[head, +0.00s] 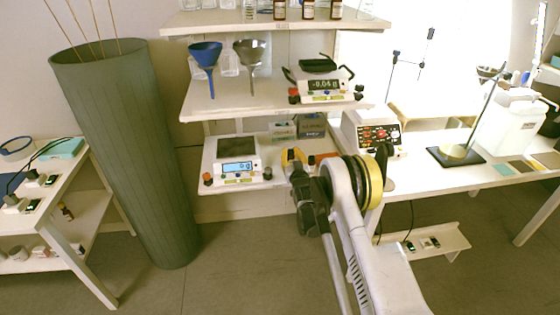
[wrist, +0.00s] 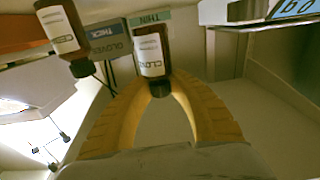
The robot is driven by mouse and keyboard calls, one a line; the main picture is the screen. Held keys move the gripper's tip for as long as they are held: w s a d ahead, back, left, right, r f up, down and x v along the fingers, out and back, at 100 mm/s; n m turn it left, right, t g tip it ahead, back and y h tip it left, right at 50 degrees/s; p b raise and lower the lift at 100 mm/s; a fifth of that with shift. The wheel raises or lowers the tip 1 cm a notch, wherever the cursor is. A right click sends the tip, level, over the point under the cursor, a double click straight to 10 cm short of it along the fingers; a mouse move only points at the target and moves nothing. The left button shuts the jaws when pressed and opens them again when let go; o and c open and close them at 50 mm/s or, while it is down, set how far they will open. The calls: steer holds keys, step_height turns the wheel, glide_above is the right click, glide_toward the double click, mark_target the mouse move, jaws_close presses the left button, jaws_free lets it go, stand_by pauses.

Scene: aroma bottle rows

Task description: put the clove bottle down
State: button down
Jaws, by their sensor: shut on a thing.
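The clove bottle (wrist: 151,52) is a small brown bottle with a white label and a black cap, seen in the wrist view. My gripper (wrist: 157,84) has its yellow fingers closed around its cap end. The wrist view looks upside down, with the cap towards the bottom of the picture, so the bottle seems upright. In the head view my gripper (head: 294,157) is at the front of the lower shelf (head: 238,186), and the bottle cannot be made out there. I cannot tell whether its base touches the shelf.
A second brown bottle (wrist: 62,32) is close beside the clove bottle in the wrist view. Glove boxes (head: 311,125) stand behind on the lower shelf. A scale (head: 234,166) is left of my gripper, and another device (head: 371,133) is to the right.

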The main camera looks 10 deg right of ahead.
mark_target(291, 160)
step_height(291, 160, down, 4)
steer(key=shift+d+f+b, duration=0.1)
steer(key=shift+d+b, duration=0.05)
steer(key=shift+b, duration=0.45)
steer(key=shift+s, duration=0.1)
steer(key=c, duration=1.3)
jaws_free()
steer(key=shift+c, duration=0.2)
